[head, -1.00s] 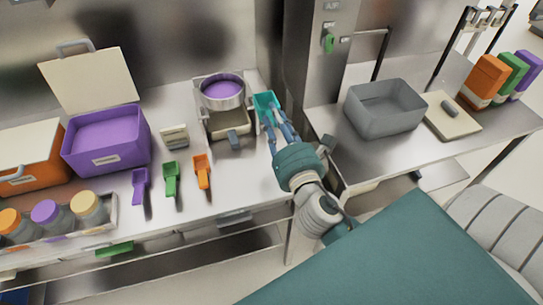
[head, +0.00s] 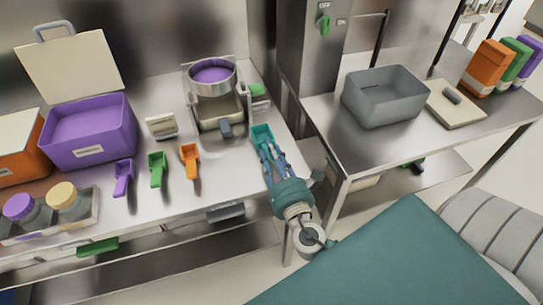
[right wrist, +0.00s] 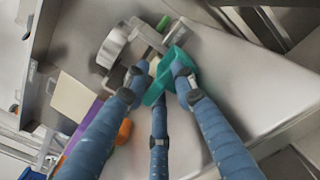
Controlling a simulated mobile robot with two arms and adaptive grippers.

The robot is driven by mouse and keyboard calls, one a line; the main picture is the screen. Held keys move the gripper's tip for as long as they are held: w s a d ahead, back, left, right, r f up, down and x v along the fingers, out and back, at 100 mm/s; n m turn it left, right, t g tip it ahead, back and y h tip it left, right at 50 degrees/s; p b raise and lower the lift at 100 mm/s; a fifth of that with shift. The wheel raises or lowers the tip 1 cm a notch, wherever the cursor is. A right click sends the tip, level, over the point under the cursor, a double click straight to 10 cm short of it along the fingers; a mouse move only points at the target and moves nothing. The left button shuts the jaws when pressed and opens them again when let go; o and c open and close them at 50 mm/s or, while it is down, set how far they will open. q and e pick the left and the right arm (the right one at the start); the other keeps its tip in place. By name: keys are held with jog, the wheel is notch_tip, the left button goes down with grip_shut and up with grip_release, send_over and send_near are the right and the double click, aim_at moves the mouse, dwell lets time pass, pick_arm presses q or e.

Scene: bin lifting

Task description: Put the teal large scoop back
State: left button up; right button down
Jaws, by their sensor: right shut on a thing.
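My right gripper (head: 268,153) is shut on the teal large scoop (head: 262,134), over the right end of the left counter. The scoop's teal bowl sticks out beyond my fingertips, away from me. In the right wrist view, my blue fingers surround the teal scoop (right wrist: 157,86), and part of it is hidden behind them. I cannot tell whether the scoop touches the counter. An orange scoop (head: 190,160), a green scoop (head: 157,169) and a purple scoop (head: 123,178) lie in a row to its left. My left gripper is not in view.
A scale-like stand (head: 220,112) with a pan of purple contents is behind and left of the teal scoop. A purple bin (head: 88,133) stands further left. A gray bin (head: 384,97) is on the right table. Bare counter (head: 228,165) lies between the orange and teal scoops.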

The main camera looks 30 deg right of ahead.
jog(key=shift+f, duration=0.15)
jog(key=c, duration=1.8)
grip_release()
jog(key=shift+f, duration=0.1)
jog(key=shift+c, duration=0.2)
jog(key=o, duration=0.4)
jog(key=shift+o, duration=0.2)
